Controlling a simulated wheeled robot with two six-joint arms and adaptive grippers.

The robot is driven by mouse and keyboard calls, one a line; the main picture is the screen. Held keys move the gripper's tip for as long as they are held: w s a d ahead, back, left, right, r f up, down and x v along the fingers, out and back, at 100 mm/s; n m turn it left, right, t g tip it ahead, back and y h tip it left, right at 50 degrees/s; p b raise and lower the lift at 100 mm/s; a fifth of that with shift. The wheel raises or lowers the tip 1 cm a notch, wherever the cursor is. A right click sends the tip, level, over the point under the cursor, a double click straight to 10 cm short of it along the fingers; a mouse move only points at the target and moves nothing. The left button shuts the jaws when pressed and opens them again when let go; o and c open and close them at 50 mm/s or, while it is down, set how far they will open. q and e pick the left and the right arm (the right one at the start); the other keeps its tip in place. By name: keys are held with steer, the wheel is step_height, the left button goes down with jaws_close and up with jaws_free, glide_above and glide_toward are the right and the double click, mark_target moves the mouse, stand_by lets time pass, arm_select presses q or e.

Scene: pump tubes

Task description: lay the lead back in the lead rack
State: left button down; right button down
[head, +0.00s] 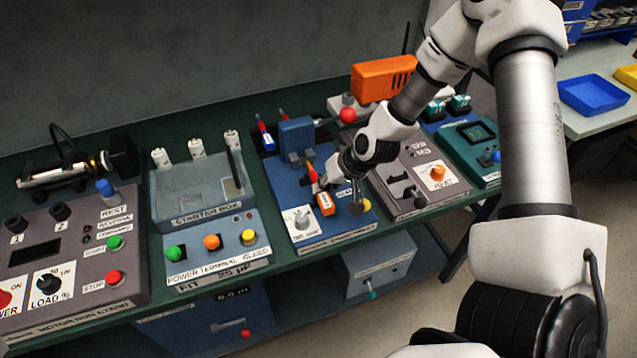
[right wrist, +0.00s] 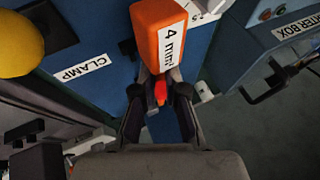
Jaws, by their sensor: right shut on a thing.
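My right gripper (head: 328,182) is low over the blue clamp panel (head: 345,228) in the head view. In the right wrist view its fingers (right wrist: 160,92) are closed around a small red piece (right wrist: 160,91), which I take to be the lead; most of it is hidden. A red tip (head: 312,172) shows beside the gripper in the head view. An orange block (right wrist: 158,30) marked "4 mm" is close by the fingertips; it also shows in the head view (head: 325,204). A blue lead (head: 265,134) and a red one stand at the panel's back left, perhaps in the rack. My left gripper is out of view.
The starter box (head: 188,207) stands left of the clamp panel. A grey panel (head: 445,172) with an orange knob is to the right. A blue block (head: 297,133) and a red ball (head: 347,115) rise behind the gripper. The bench's front edge is close.

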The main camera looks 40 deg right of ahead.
steer(key=w, duration=0.1)
steer(key=w+b, duration=0.1)
steer(key=shift+w+d+f, duration=0.15)
steer(key=shift+w+d, duration=0.3)
steer(key=shift+w, duration=0.2)
steer(key=shift+f, duration=0.35)
steer(key=shift+f, duration=0.15)
steer(key=c, duration=1.2)
jaws_free()
